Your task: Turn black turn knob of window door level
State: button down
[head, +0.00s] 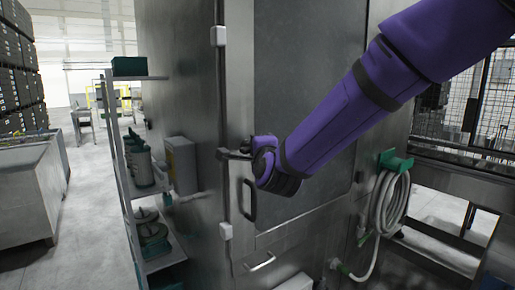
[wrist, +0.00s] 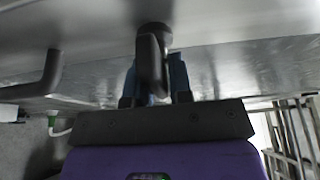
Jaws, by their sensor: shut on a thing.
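The window door (head: 305,100) is a tall metal door with a dark panel on the washer's grey side. The black turn knob (head: 224,153) sits at the door's left edge, partly hidden by my gripper (head: 245,151). In the wrist view the knob (wrist: 152,62) is a rounded black lever coming off the metal surface. My gripper (wrist: 155,75) has its blue fingers on either side of the lever and is shut on it. I cannot tell exactly how far the knob is tilted.
A black pull handle (head: 249,200) is below the knob and shows at left in the wrist view (wrist: 38,78). A coiled hose (head: 390,205) hangs at right. A shelf with green containers (head: 140,165) stands at left. The floor aisle (head: 95,200) is open.

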dwell(0.4)
jog(key=c, duration=1.2)
grip_release()
jog(key=shift+o, duration=0.2)
jog(key=v, duration=1)
jog(key=shift+s, duration=0.4)
jog(key=shift+r, duration=0.1)
